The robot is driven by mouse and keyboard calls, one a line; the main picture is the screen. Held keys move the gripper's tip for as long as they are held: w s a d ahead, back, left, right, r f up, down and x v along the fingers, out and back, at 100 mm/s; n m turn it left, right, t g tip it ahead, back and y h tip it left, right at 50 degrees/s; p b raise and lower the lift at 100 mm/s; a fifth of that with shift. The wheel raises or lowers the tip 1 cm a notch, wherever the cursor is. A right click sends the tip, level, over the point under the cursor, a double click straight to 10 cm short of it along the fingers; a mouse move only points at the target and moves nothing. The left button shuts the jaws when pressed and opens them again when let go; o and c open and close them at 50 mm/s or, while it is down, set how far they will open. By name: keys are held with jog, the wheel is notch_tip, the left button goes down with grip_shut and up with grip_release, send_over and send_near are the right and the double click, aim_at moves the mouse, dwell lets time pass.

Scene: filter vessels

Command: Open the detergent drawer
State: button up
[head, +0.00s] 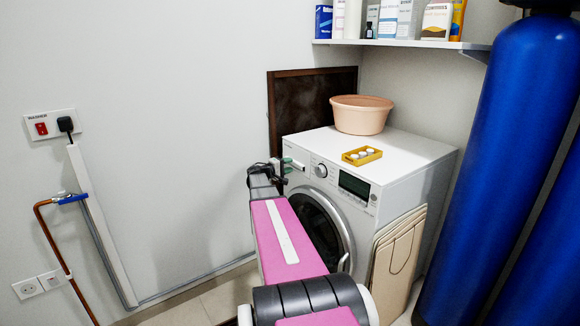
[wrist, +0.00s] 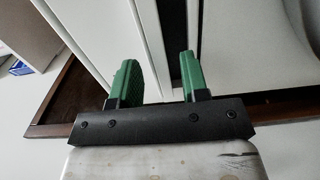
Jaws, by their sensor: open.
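The white washing machine (head: 385,178) stands against the back wall with its round door (head: 318,228) and control panel (head: 343,180) facing left and forward. The detergent drawer is at the panel's upper left end, mostly hidden behind my gripper in the head view. My gripper (head: 287,164) is open at that end of the machine. In the wrist view its two green fingers (wrist: 160,82) stand apart, with white edges and a dark gap between and beyond them. I cannot tell whether the fingers touch the drawer or how far it is out.
A peach basin (head: 360,114) and a yellow tray (head: 361,155) with white round items sit on the machine. Folded beige boards (head: 397,252) lean against its front right. Tall blue vessels (head: 500,150) stand at right. A shelf (head: 400,43) with bottles hangs above. Floor at left shows free.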

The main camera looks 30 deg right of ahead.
jog(key=shift+d, duration=0.6)
grip_shut()
jog(key=s+a, duration=0.1)
jog(key=a, duration=1.7)
jog(key=shift+s+f, duration=0.15)
jog(key=shift+s, duration=0.05)
grip_release()
jog(key=shift+a, duration=0.1)
